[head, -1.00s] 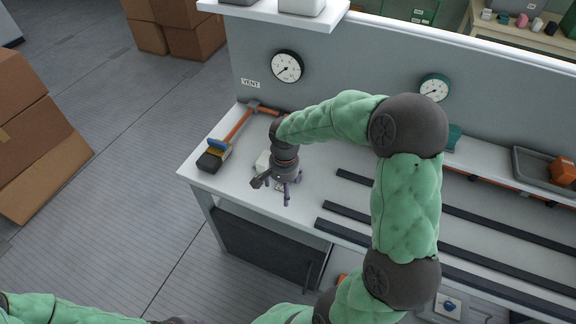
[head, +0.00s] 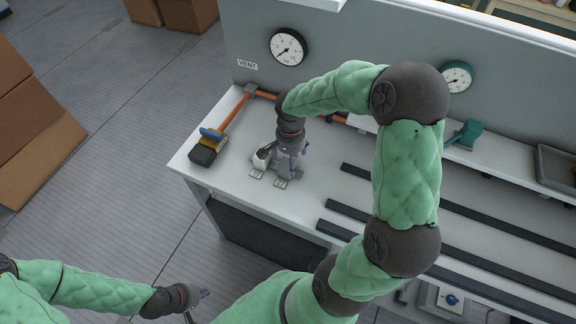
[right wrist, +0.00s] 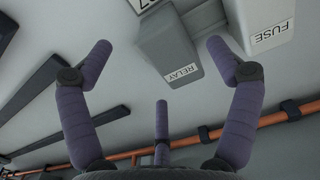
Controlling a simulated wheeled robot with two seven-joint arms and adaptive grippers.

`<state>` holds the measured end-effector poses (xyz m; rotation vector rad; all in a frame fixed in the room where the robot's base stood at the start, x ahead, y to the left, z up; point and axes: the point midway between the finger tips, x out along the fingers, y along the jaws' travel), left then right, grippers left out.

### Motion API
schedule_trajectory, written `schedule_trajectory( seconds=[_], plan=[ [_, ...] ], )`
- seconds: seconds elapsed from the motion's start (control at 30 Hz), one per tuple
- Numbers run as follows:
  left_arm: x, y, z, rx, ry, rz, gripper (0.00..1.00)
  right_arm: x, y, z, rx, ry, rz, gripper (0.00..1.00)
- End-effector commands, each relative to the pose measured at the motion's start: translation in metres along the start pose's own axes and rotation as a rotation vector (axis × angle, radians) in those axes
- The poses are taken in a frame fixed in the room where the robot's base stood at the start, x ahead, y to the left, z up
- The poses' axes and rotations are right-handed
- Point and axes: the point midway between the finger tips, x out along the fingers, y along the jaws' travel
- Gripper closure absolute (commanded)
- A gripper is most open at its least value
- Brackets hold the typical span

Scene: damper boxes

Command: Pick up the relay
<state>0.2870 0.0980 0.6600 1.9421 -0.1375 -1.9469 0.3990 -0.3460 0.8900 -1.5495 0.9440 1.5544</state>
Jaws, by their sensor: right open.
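The relay (right wrist: 168,45) is a grey box labelled RELAY in the right wrist view. It lies between the spread purple fingers of my right gripper (right wrist: 160,65), with gaps on both sides, so the gripper is open and apart from it. In the head view my right gripper (head: 282,158) is low over the left end of the bench, among small light boxes, and partly hides them. I cannot tell there which box is the relay. My left gripper (head: 197,302) is at the bottom, off the bench; its jaw opening is unclear.
Dark rails (head: 430,205) run along the bench (head: 225,170). A gauge wall stands behind.

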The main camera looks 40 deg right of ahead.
Motion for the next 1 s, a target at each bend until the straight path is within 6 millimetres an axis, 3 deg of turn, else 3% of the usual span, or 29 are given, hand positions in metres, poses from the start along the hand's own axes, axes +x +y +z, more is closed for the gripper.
schedule_trajectory(
  seconds=[0.17, 0.5, 0.77, 0.87, 1.0],
  plan=[
    [0.004, -0.001, 0.000, 0.000, 0.000, 0.000, 1.00, 0.010, 0.000, -0.002, 0.001, 0.001, -0.001, 0.10],
    [0.022, -0.008, -0.001, 0.000, 0.000, 0.000, 1.00, 0.054, -0.002, -0.008, -0.001, -0.001, 0.000, 0.10],
    [0.022, -0.008, -0.001, 0.000, 0.000, 0.000, 1.00, 0.056, -0.002, -0.008, 0.000, 0.001, -0.001, 0.10],
    [0.021, -0.008, -0.001, 0.000, 0.001, 0.000, 1.00, 0.056, -0.002, -0.008, 0.000, 0.001, -0.001, 0.33],
    [0.021, -0.008, -0.001, 0.000, 0.001, 0.000, 1.00, 0.056, -0.003, -0.008, 0.000, 0.001, -0.001, 0.73]
  ],
)
